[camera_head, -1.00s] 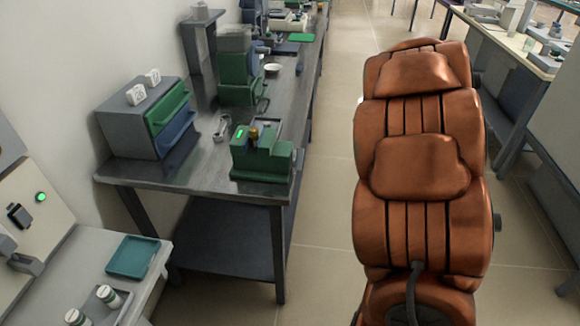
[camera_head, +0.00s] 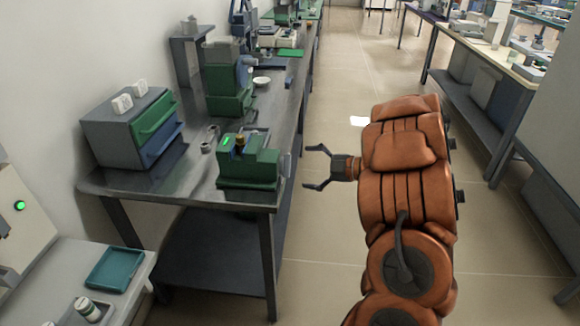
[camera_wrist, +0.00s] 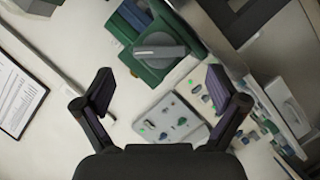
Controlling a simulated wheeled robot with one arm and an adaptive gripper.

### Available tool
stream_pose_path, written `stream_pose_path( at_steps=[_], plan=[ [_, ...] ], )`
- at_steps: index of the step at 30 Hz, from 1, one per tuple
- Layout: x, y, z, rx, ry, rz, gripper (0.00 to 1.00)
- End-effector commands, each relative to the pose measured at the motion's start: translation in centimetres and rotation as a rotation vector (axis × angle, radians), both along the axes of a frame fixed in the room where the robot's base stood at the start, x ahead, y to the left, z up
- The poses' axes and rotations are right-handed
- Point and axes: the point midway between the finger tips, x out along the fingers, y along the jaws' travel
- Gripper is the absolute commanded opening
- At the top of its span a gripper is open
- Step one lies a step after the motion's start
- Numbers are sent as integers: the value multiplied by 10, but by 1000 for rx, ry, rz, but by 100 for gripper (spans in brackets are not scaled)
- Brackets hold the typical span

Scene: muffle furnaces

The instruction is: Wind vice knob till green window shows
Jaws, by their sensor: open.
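The green vice (camera_head: 250,165) stands near the front right corner of the grey bench. Its grey knob (camera_head: 285,165) faces right, toward my gripper. In the wrist view the knob (camera_wrist: 160,48) is a round disc with a raised bar across it, on the green vice body (camera_wrist: 125,20). A small bright green patch (camera_head: 227,141) shows on the vice's top left. My gripper (camera_head: 315,168) is open and empty, right of the knob with a gap between. In the wrist view the knob is ahead of the spread fingers (camera_wrist: 160,78).
The grey bench (camera_head: 190,188) also holds a drawer box (camera_head: 130,128) at left and a green machine (camera_head: 228,90) behind the vice. A teal tray (camera_head: 115,268) lies on the near left table. The floor (camera_head: 330,230) beside the bench is clear.

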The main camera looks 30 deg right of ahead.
Motion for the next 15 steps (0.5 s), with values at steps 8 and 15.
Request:
stream_pose_path(
  at_steps=[8,15],
  plan=[
    [30,21,-9,2,0,4,96],
    [47,31,-14,-1,-1,3,96]
  ],
)
